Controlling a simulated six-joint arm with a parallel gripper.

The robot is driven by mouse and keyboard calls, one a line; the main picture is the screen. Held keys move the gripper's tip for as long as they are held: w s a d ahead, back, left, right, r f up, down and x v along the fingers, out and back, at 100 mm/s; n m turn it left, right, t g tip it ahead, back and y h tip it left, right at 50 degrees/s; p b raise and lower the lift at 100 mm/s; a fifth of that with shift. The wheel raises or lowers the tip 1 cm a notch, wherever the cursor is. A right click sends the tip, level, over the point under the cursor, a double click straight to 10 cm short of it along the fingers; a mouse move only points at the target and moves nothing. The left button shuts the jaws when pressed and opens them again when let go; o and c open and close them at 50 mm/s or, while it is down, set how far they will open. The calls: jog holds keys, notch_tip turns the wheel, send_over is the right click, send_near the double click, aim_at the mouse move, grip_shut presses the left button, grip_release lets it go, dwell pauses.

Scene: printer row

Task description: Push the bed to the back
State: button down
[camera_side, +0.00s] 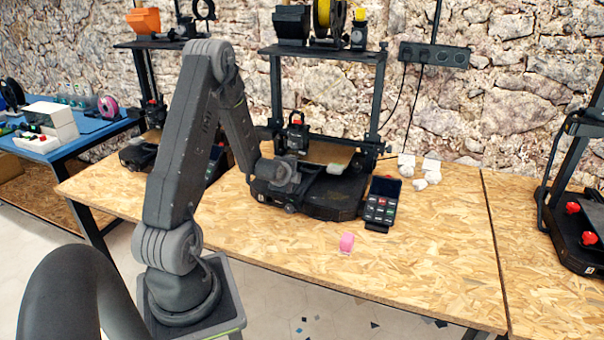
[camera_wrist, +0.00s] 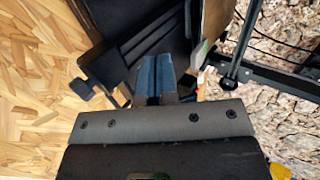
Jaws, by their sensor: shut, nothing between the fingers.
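The middle printer's bed (camera_side: 332,152) is a flat brown plate above the black base (camera_side: 325,202), below the gantry and print head (camera_side: 297,120). Part of it is hidden by my arm. In the wrist view the bed (camera_wrist: 214,20) shows as a brown strip at the top, right of my fingers. My gripper (camera_side: 336,169) is low over the front part of the base, at the bed's front side. In the wrist view my gripper (camera_wrist: 156,60) has its fingers together and empty, over the dark base. I cannot tell whether they touch the bed.
A control box with a screen (camera_side: 381,205) stands right of the base. A pink object (camera_side: 347,242) lies on the wooden table (camera_side: 430,260) in front. White pieces (camera_side: 421,176) lie at the back right. Other printers stand left and right (camera_side: 585,215). The front right tabletop is free.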

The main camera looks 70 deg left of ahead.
aim_at(297, 187)
jog(key=x, duration=0.7)
jog(key=shift+f, duration=0.2)
jog(key=w+a, duration=0.2)
jog(key=shift+w+a, duration=0.25)
jog(key=shift+a, duration=0.1)
jog(key=shift+w+a+r, duration=0.2)
jog(key=shift+w+a, duration=0.15)
jog(key=shift+a, duration=0.05)
jog(key=shift+w+a, duration=1.35)
jog(key=shift+w, duration=0.05)
